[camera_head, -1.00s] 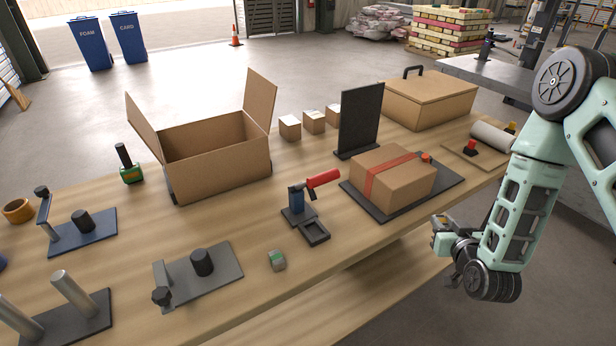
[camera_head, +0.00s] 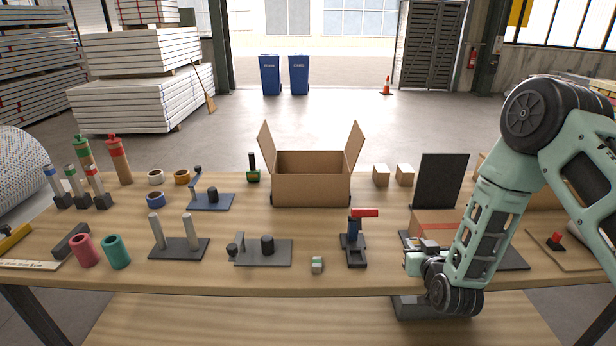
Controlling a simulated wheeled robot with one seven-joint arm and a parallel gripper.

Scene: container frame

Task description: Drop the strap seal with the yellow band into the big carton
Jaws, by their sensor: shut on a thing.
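The big carton (camera_head: 311,191) stands open near the back middle of the table, with its side flaps raised. My gripper (camera_head: 412,262) is at the table's front edge, right of the carton and much nearer to me. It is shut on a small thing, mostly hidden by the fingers. I cannot make out a yellow band on it. A small grey strap seal with a green band (camera_head: 317,265) lies on the table left of my gripper.
A taped parcel (camera_head: 436,221) lies behind my gripper, with a dark upright panel (camera_head: 441,180) beyond. Fixtures (camera_head: 265,252) and rolls crowd the left.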

